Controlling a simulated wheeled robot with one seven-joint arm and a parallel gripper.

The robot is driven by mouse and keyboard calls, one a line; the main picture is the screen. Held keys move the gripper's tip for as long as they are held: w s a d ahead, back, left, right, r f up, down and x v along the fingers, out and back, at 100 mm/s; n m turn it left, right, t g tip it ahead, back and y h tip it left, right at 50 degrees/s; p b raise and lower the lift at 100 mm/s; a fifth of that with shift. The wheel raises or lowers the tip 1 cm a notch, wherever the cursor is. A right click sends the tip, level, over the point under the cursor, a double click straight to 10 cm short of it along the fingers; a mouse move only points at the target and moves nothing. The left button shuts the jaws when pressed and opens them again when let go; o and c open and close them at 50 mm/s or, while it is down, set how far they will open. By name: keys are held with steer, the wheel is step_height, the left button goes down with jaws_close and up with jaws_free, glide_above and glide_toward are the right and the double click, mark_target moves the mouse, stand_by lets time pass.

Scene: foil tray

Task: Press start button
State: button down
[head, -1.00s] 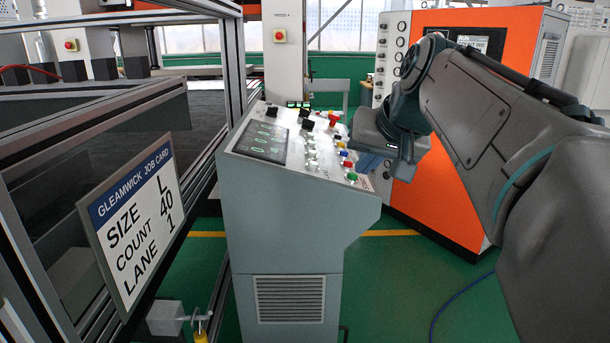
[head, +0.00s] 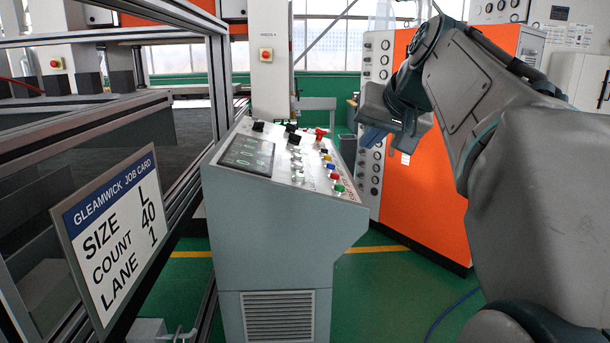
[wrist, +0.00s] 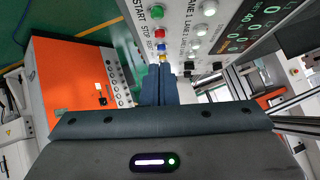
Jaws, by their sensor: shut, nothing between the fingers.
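The green start button (head: 339,188) sits at the near right end of the sloped console panel (head: 290,180). It shows at the top of the wrist view (wrist: 158,12), beside the START label. Red (wrist: 160,34), blue and yellow buttons line up after it. My gripper (head: 374,137) is above and to the right of the panel, apart from the buttons. In the wrist view its blue fingers (wrist: 157,76) are shut together and empty, pointing towards the panel edge near the yellow button. The fingertips partly cover that area.
The console's dark display (wrist: 262,22) shows green characters, including L and 40. A job card (head: 118,235) on the left frame reads size L, count 40, lane 1. A red switch (head: 320,133) tops the panel. An orange cabinet (head: 425,205) stands behind my arm.

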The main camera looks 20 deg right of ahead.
glide_above(340, 187)
steer(key=s+d, duration=0.2)
step_height(340, 187, down, 5)
steer(key=shift+f+p, duration=0.1)
steer(key=shift+p, duration=0.2)
steer(key=f, duration=0.2)
steer(key=a+f, duration=0.1)
steer(key=shift+w, duration=0.4)
steer(key=shift+w+a+f, duration=0.1)
steer(key=shift+f, duration=0.6)
